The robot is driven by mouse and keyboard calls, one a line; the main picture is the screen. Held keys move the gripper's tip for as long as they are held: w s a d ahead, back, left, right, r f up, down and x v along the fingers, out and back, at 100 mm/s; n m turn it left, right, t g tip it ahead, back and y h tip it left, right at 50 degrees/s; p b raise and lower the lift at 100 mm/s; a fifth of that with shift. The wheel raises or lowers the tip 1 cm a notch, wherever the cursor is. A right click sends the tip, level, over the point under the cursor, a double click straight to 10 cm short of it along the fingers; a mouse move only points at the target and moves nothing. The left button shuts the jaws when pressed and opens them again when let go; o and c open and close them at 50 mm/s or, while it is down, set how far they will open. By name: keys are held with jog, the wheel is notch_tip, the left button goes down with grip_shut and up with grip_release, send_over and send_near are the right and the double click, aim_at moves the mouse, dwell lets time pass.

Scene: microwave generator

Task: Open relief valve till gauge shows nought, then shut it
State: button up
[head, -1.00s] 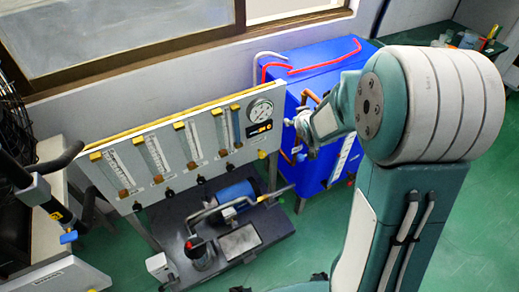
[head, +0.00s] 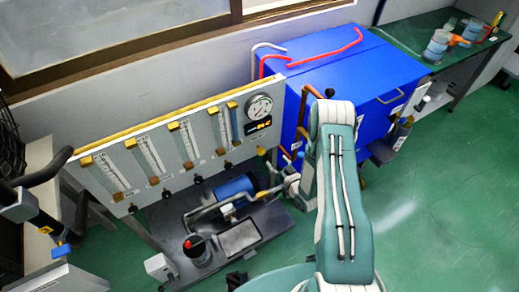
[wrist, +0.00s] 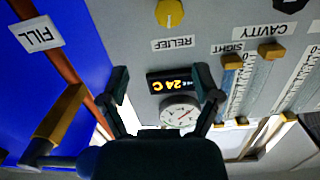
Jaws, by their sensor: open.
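The relief valve is a yellow knob (wrist: 169,13) on the grey panel, at the top of the inverted wrist view, with an upside-down RELIEF label below it. In the head view it is a small yellow knob (head: 261,151) at the panel's lower right. The round white gauge (wrist: 180,112) shows behind my fingers, and at the panel's upper right in the head view (head: 259,106). Its needle is too small to read surely. My gripper (wrist: 161,76) is open and empty, its fingers spread apart and clear of the knob.
A blue cabinet (head: 330,75) with copper pipes stands right of the panel. A lit display (wrist: 170,82) reading 24 C sits beside the gauge. Sight tubes (head: 187,143) line the panel. A blue motor (head: 233,189) and pipework stand below. Green floor (head: 430,200) is open at right.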

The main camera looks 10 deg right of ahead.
aim_at(263, 153)
jog(key=shift+m+t, duration=0.4)
jog(key=shift+t, duration=0.1)
jog(key=w+a+f, duration=0.1)
jog(key=w, duration=0.1)
jog(key=w+a+f, duration=0.1)
jog(key=w, duration=0.2)
jog(key=w+a+f, duration=0.1)
jog(key=w+a, duration=0.1)
jog(key=w, duration=0.1)
grip_shut()
